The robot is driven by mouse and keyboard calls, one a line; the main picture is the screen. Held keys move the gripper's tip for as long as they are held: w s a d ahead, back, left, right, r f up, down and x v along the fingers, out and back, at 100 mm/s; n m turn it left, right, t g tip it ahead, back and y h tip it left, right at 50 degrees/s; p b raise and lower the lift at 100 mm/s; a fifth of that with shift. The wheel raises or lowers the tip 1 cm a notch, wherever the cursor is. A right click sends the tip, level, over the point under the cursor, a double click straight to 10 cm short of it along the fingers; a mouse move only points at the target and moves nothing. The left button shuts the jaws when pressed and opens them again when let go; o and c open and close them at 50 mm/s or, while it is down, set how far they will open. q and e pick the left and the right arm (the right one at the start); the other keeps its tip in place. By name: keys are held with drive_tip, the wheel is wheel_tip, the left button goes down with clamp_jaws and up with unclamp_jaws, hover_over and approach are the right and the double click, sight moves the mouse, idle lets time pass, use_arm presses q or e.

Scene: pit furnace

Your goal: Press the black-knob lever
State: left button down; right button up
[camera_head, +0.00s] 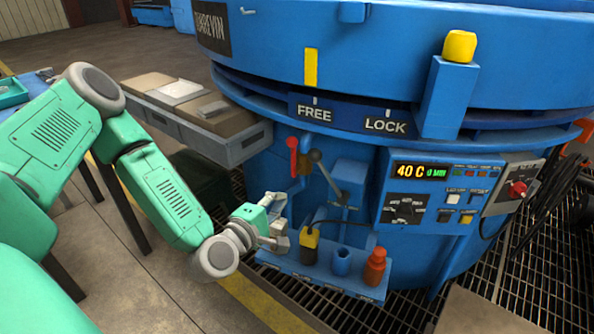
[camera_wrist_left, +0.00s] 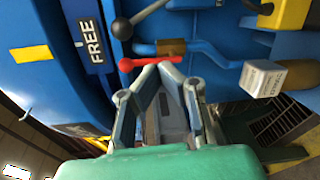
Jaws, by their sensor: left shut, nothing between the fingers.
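The black-knob lever (camera_head: 316,157) stands on the front of the blue furnace, its grey rod slanting up to the left from its mount. Its round black knob (camera_wrist_left: 122,28) shows at the upper left in the left wrist view. A red-knob lever (camera_head: 292,144) is just left of it, and its red knob (camera_wrist_left: 126,65) lies between the black knob and my fingertips in the wrist view. My left gripper (camera_head: 281,219) is shut and empty, below the two levers and apart from the black knob. In the wrist view my left fingertips (camera_wrist_left: 163,72) are close to the red lever's rod; contact is unclear.
A blue shelf (camera_head: 283,265) below the levers carries a yellow-and-black tool (camera_head: 310,245), a blue cup (camera_head: 342,261) and a red bottle (camera_head: 375,266). A control panel (camera_head: 440,193) is to the right. A grey tray bench (camera_head: 190,116) is to the left.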

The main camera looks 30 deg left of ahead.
use_arm(q)
drive_tip(key=a+r+n+y, duration=0.1)
drive_tip(key=a, duration=0.1)
drive_tip(key=a+r+n+t+y, duration=0.1)
drive_tip(key=a, duration=0.1)
drive_tip(key=shift+w+r+n, duration=0.1)
drive_tip(key=shift+r+n, duration=0.1)
drive_tip(key=shift+n, duration=0.2)
drive_tip(key=w+b, duration=0.1)
drive_tip(key=w, duration=0.2)
drive_tip(key=w+a, duration=0.1)
drive_tip(key=w, duration=0.2)
drive_tip(key=w+b, duration=0.1)
drive_tip(key=w, duration=0.2)
drive_tip(key=shift+w+a+b, duration=0.3)
drive_tip(key=shift+w+b, duration=0.05)
drive_tip(key=d, duration=0.1)
drive_tip(key=w+d, duration=0.1)
drive_tip(key=d+r, duration=0.1)
drive_tip(key=shift+w+d+r+b, duration=0.1)
drive_tip(key=shift+w+d+b, duration=0.2)
drive_tip(key=shift+w+b, duration=0.1)
